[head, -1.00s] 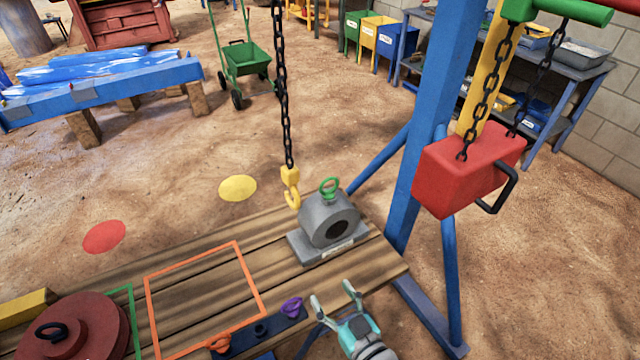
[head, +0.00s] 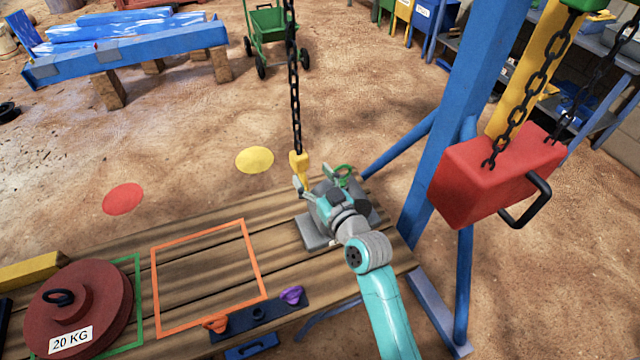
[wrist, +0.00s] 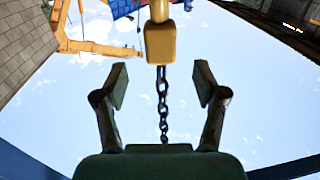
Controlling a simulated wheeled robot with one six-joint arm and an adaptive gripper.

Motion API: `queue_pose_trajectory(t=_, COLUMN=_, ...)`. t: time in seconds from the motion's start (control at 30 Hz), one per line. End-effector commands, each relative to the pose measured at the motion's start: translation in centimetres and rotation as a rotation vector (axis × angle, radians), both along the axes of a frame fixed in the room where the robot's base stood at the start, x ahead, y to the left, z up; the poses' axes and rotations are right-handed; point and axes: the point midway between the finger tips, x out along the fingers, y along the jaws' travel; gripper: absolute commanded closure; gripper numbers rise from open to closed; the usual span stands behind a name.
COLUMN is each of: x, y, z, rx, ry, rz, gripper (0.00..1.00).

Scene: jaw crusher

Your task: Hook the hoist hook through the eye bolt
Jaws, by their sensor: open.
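The yellow hoist hook (head: 300,164) hangs on a dark chain (head: 294,90) above the far edge of the bench. Its lower end is partly hidden by my gripper. The green eye bolt (head: 344,169) stands to the right of the hook, on top of the grey bearing block (head: 316,236), which my gripper and arm mostly cover. The hook is apart from the eye. My gripper (head: 313,180) is open beside the hook. In the wrist view the yellow hook block (wrist: 160,42) shows between and beyond the open fingers, with the chain (wrist: 163,105) behind; I see no contact.
A red block (head: 490,175) with a black handle hangs at right near a blue post (head: 465,110). The orange frame is empty.

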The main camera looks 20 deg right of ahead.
Motion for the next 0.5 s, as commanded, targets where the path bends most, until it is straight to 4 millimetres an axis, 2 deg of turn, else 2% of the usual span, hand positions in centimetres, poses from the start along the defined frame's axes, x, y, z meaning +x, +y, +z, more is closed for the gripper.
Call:
queue_pose_trajectory(t=0.2, x=3.8, y=0.5, z=0.1, rx=0.000, ry=-0.001, rz=0.001, gripper=0.29)
queue_pose_trajectory(t=0.5, x=6.9, y=0.8, z=0.0, rx=0.000, ry=0.000, rz=0.000, gripper=0.29)
